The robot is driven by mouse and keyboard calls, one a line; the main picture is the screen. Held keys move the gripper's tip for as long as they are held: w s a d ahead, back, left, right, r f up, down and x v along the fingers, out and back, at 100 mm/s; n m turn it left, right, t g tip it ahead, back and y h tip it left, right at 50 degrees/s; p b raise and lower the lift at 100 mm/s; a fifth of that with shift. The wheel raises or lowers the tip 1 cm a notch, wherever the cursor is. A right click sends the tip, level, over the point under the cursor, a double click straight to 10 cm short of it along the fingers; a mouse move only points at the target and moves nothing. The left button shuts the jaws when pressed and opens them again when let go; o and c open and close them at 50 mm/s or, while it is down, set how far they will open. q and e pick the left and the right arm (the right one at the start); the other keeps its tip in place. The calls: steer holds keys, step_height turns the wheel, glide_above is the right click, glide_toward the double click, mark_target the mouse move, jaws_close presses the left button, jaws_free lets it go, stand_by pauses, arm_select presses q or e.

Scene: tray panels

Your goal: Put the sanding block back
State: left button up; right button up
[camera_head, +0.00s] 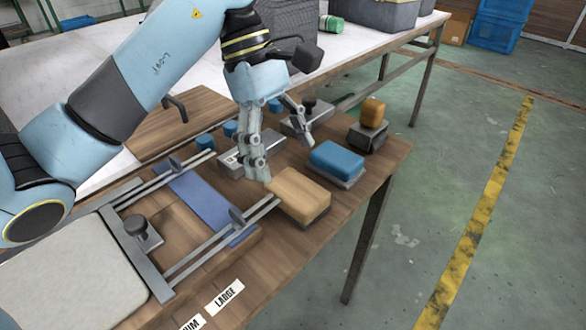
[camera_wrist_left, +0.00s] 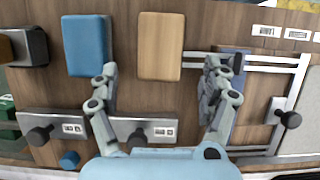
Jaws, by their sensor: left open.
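Three blocks with grey undersides look like sanding blocks; I cannot tell which one the task means. A tan block (camera_head: 299,194) lies on the wooden table by the metal rails and shows in the wrist view (camera_wrist_left: 160,46). A blue block (camera_head: 337,160) is just beyond it, also in the wrist view (camera_wrist_left: 86,45). My left gripper (camera_head: 285,157) is open and empty. In the wrist view its fingers (camera_wrist_left: 162,70) stand either side of the tan block's near end. My right gripper is not in view.
Metal clamp plates with black knobs (camera_head: 241,159) lie behind the gripper. A rail frame over a blue strip (camera_head: 205,204) and a pale pad (camera_head: 75,270) fill the left. LARGE label (camera_head: 224,295) is at the front. The table's right edge drops to the floor.

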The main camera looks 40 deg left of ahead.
arm_select(q)
steer(key=p+v, duration=0.1)
steer(key=v, duration=0.3)
steer(key=shift+r, duration=0.1)
stand_by(0.4)
